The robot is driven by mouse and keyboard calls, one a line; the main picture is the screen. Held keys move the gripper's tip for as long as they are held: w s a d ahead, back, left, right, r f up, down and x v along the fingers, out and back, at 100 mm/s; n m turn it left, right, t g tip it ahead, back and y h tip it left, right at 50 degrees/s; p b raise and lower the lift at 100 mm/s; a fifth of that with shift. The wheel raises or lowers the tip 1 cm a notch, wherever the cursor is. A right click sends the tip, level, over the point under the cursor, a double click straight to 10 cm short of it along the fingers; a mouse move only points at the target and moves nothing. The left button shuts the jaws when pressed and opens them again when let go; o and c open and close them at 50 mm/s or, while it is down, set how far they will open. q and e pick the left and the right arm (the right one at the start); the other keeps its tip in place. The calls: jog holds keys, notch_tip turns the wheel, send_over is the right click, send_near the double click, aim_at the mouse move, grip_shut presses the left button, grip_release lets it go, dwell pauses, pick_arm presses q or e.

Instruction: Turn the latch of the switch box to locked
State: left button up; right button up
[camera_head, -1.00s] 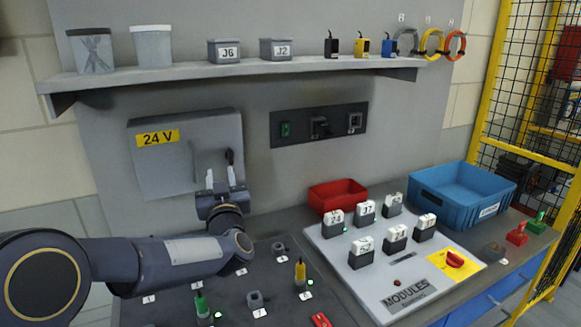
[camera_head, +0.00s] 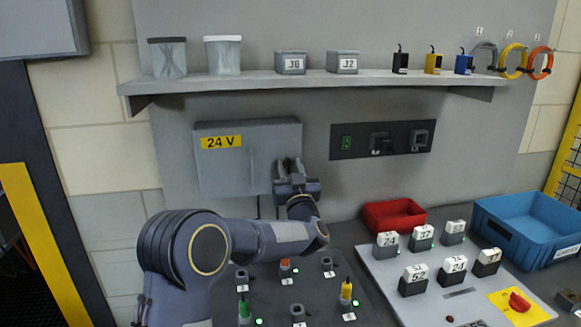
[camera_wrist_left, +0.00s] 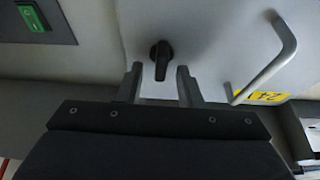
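The switch box (camera_head: 222,172) is a grey wall cabinet with a yellow 24 V label and a bar handle. It also shows in the left wrist view (camera_wrist_left: 205,45). Its latch (camera_wrist_left: 161,52) is a small black knob whose lever points down in the wrist picture, towards my gripper. In the head view my gripper hides the latch. My left gripper (camera_head: 288,163) is at the lower right of the box front. In the left wrist view my left gripper (camera_wrist_left: 159,76) is open, one finger on each side of the lever, with gaps visible. My right gripper is not in view.
A shelf (camera_head: 320,84) with jars and small boxes runs above the box. A dark socket panel (camera_head: 360,142) is to its right. Below are a board with several plugs, a red bin (camera_head: 395,217), a modules panel (camera_head: 385,268) and a blue crate (camera_head: 525,235).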

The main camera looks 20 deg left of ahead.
pick_arm(q)
jog(key=shift+c, duration=0.3)
grip_shut()
